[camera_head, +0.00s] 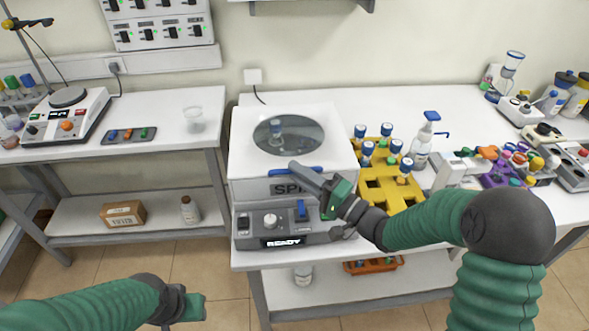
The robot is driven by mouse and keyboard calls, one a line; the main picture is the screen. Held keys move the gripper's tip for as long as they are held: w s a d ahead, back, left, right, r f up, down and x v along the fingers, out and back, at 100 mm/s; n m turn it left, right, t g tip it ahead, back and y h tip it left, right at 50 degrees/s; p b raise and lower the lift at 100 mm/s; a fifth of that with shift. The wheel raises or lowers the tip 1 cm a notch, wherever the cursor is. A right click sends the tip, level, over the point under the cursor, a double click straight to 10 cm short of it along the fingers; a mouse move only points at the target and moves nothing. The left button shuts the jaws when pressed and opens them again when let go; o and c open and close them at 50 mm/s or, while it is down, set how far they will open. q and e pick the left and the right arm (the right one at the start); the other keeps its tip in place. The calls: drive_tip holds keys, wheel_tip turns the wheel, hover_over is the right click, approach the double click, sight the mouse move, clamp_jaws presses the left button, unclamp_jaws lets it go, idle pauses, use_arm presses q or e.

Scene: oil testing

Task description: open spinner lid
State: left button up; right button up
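The spinner (250,190) is a white and grey box on the bench, with a "READY" display on its front. Its white lid (255,152) is down, with a round window and a blue handle (302,171) at its front edge. A blue-capped vial shows through the window. My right gripper (308,183) is at the lid's front edge, with a grey finger reaching to the handle; whether it touches or grips the handle is unclear. My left gripper (193,307) is low in front of the bench, away from the spinner, its fingers seen edge-on.
A yellow rack (377,186) with blue-capped vials stands right of the spinner, close to my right forearm. A spray bottle (421,146) and small instruments stand farther right. Floor is clear between the benches.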

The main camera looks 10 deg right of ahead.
drive_tip(key=shift+w+a+r, duration=0.1)
drive_tip(key=shift+w+a, duration=0.25)
drive_tip(key=shift+w, duration=0.25)
drive_tip(key=shift+d, duration=0.15)
drive_tip(key=shift+c, duration=0.2)
drive_tip(key=shift+s, duration=0.1)
clamp_jaws()
drive_tip(key=shift+f, duration=0.25)
